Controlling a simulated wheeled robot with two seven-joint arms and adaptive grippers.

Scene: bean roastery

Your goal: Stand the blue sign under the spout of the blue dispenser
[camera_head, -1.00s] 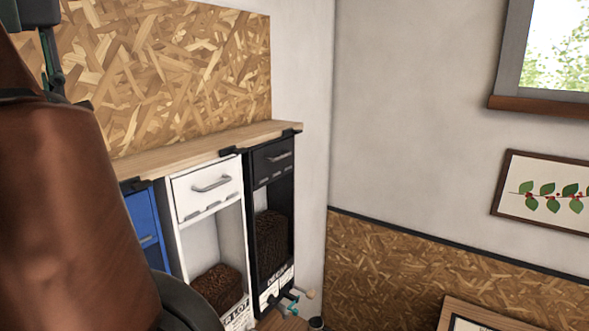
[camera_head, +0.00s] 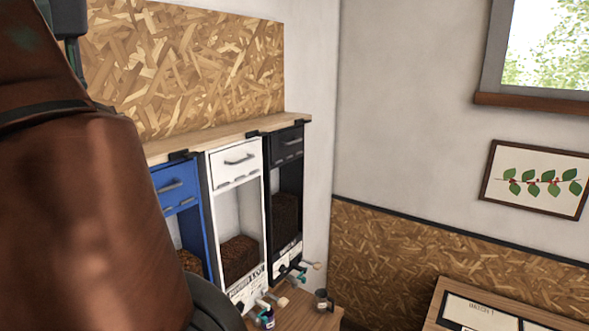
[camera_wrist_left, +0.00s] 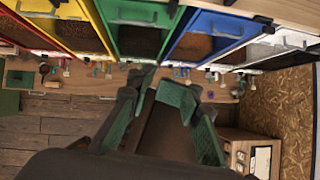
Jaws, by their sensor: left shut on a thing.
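The blue dispenser (camera_head: 177,189) stands left of the white one in the head view, partly hidden by my brown arm. In the left wrist view its blue front (camera_wrist_left: 212,30) shows at the top, with small spout parts at its foot. My left gripper (camera_wrist_left: 170,88) shows only in the left wrist view, below and in front of the dispensers. It is shut on a dark flat piece (camera_wrist_left: 160,135) between its green-padded fingers. I see no blue face on that piece, so I cannot tell if it is the blue sign. My right gripper is in neither view.
A white dispenser (camera_head: 236,165) and a black one (camera_head: 287,150) stand to the right, with spouts above a wooden counter (camera_head: 300,312). A metal cup (camera_head: 322,300) stands there. Green (camera_wrist_left: 140,15), yellow (camera_wrist_left: 88,12) and red dispensers continue left in the wrist view.

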